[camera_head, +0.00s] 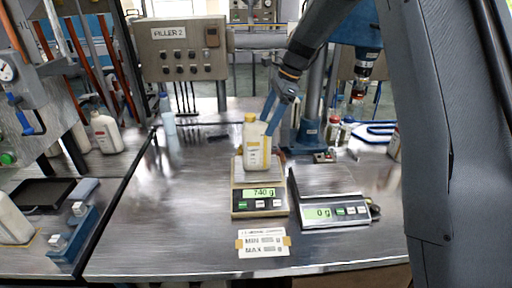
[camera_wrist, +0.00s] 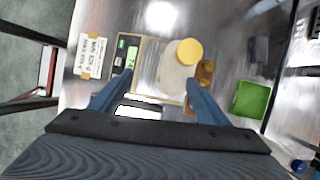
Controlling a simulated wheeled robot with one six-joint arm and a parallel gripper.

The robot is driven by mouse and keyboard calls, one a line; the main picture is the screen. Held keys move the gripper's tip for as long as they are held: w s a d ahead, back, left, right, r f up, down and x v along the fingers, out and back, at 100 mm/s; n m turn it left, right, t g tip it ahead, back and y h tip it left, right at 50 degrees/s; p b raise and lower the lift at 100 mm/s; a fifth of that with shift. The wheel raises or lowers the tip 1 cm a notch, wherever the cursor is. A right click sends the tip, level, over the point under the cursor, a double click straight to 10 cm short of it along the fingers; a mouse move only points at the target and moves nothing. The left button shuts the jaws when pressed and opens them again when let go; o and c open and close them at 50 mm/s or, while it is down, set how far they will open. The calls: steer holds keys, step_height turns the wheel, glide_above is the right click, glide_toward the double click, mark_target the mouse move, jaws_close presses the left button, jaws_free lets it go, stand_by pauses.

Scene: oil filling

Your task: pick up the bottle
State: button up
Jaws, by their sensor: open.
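The bottle (camera_head: 256,146) is whitish with a yellow cap and stands upright on the left scale (camera_head: 258,205), whose display reads 740 g. In the wrist view the bottle (camera_wrist: 178,68) shows from above, ahead of and between my two blue fingers. My gripper (camera_head: 275,122) is open, with its fingers pointing down at the bottle in the head view. One finger shows behind the bottle's upper part and the other at its right side. I cannot tell whether either finger touches it. In the wrist view my gripper (camera_wrist: 157,90) has a wide gap between its fingertips.
A second scale (camera_head: 333,211) reading 0 g sits right of the first. A MIN/MAX card (camera_head: 264,243) lies in front. A green tray (camera_wrist: 251,99) shows at right in the wrist view. Small bottles (camera_head: 333,130) stand behind. Bare metal table (camera_head: 180,205) lies to the left.

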mark_target(265, 125)
steer(key=shift+w+d+f, duration=0.15)
steer(key=shift+w+f, duration=0.05)
steer(key=shift+f, duration=0.15)
steer(key=f+b, duration=0.1)
steer(key=w+f+b, duration=0.1)
steer(key=shift+w+a+f+b, duration=0.1)
steer(key=shift+w+a+b, duration=0.1)
steer(key=shift+a+b, duration=0.2)
steer(key=shift+w+a+f+m, duration=0.1)
steer(key=shift+w+f+m, duration=0.2)
steer(key=shift+w+f, duration=0.15)
steer(key=shift+p+x, duration=1.45)
steer(key=shift+x, duration=2.25)
